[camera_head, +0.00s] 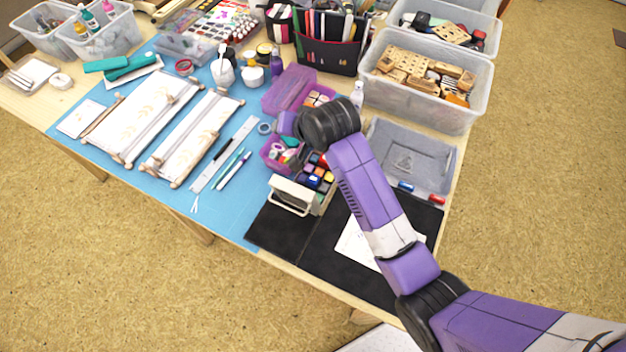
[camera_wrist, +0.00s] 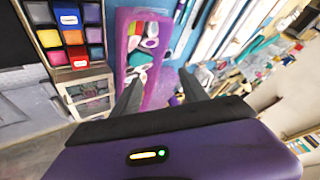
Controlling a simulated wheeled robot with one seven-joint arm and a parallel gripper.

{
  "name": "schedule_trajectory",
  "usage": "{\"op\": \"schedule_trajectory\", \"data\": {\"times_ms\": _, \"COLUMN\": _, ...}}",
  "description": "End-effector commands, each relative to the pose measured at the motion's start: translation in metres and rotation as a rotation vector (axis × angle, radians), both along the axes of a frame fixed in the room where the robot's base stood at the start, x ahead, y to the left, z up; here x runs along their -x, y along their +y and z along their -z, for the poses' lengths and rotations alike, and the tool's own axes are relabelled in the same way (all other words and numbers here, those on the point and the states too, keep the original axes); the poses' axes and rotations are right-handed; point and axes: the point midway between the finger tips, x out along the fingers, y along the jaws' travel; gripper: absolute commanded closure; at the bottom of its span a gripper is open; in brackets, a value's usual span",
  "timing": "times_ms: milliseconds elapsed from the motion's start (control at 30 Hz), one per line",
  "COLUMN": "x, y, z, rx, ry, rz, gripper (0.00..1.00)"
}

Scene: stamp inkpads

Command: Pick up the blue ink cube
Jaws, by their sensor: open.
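The blue ink cube (camera_head: 313,181) sits among several coloured ink cubes in a compartmented holder on the table, just below my wrist in the head view. In the head view my arm hides the fingers.
A cream drawer unit (camera_head: 293,196) stands beside the cube holder. An open purple case (camera_head: 290,92) lies behind. A grey bin (camera_head: 440,158) is at the right, and a tub of wooden stamps (camera_head: 440,113) behind it. The black mat (camera_head: 275,232) in front is partly clear.

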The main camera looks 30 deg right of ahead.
Motion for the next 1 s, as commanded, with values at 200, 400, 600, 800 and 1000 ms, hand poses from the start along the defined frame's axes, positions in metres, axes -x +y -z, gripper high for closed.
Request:
{"op": "schedule_trajectory", "data": {"times_ms": 200, "x": 0.028, "y": -0.015, "z": 0.017, "rx": -0.052, "ry": 0.423, "rz": 0.18, "gripper": 0.48}}
{"op": "schedule_trajectory", "data": {"times_ms": 400, "x": 0.075, "y": -0.021, "z": 0.028, "rx": -0.063, "ry": 0.666, "rz": 0.319, "gripper": 0.48}}
{"op": "schedule_trajectory", "data": {"times_ms": 600, "x": 0.089, "y": -0.021, "z": 0.04, "rx": -0.066, "ry": 0.726, "rz": 0.364, "gripper": 0.48}}
{"op": "schedule_trajectory", "data": {"times_ms": 800, "x": 0.089, "y": -0.021, "z": 0.06, "rx": -0.065, "ry": 0.725, "rz": 0.363, "gripper": 0.48}}
{"op": "schedule_trajectory", "data": {"times_ms": 1000, "x": 0.088, "y": -0.02, "z": 0.086, "rx": -0.065, "ry": 0.726, "rz": 0.364, "gripper": 0.48}}
